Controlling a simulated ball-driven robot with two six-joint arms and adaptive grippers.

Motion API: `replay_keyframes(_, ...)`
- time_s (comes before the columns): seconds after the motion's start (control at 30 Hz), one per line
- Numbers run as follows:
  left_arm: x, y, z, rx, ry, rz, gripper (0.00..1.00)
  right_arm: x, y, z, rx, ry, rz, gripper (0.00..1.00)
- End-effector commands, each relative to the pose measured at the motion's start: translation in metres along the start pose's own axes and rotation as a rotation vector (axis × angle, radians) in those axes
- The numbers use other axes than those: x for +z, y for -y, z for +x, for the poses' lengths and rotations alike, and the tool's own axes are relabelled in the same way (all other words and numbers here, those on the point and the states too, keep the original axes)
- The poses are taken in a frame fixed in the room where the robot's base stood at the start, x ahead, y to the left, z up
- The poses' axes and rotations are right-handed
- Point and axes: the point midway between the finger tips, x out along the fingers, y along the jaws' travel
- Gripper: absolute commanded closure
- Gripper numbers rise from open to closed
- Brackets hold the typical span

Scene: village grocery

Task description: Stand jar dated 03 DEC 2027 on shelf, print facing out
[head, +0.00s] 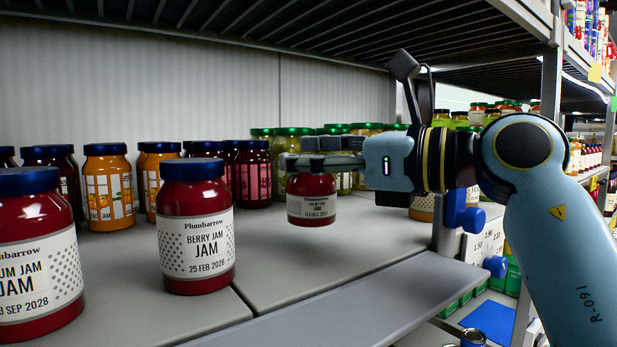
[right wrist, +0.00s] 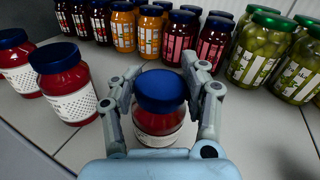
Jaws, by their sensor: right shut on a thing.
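A red jam jar (head: 312,203) with a white label is held by my right gripper (head: 300,161). The small date on the label is hard to read but looks like 03 DEC 2027; the print faces the head camera. In the right wrist view, the fingers (right wrist: 160,76) are shut around both sides of this jar, with its blue lid (right wrist: 160,88) on top. The jar is upright, over the grey shelf (head: 350,250); I cannot tell whether its base touches. The fingers hide most of the lid in the head view. My left gripper is not in view.
A berry jam jar (head: 195,235) dated 25 FEB 2028 and another jam jar (head: 32,262) stand to the left, prints outward. Orange jars (head: 108,190), dark red jars (head: 252,178) and green-lidded jars (right wrist: 262,50) line the back. The shelf around the held jar is clear.

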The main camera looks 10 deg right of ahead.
Motion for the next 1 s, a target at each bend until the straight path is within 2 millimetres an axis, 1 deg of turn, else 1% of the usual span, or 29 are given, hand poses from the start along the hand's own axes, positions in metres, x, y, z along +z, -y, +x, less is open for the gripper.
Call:
replay_keyframes(0.03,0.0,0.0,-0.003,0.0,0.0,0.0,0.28,-0.009,-0.001,0.0,0.0,-0.005,0.005,1.0)
replay_keyframes(0.1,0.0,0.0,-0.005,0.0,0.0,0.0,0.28,-0.019,-0.002,0.0,0.001,-0.003,0.006,1.0)
replay_keyframes(0.2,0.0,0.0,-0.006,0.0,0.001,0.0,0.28,-0.029,-0.003,0.0,0.0,-0.001,0.003,1.0)
replay_keyframes(0.57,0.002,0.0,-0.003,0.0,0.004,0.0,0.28,-0.033,-0.004,0.001,0.0,0.001,0.001,1.0)
replay_keyframes(0.6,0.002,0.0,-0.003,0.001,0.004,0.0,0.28,-0.034,-0.004,0.001,0.0,-0.001,0.001,0.54)
replay_keyframes(0.8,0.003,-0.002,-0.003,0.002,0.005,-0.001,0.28,-0.033,-0.003,0.0,0.0,-0.001,0.001,0.28)
replay_keyframes(1.0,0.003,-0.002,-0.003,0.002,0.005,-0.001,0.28,-0.033,-0.003,0.0,0.0,-0.001,0.001,0.27)
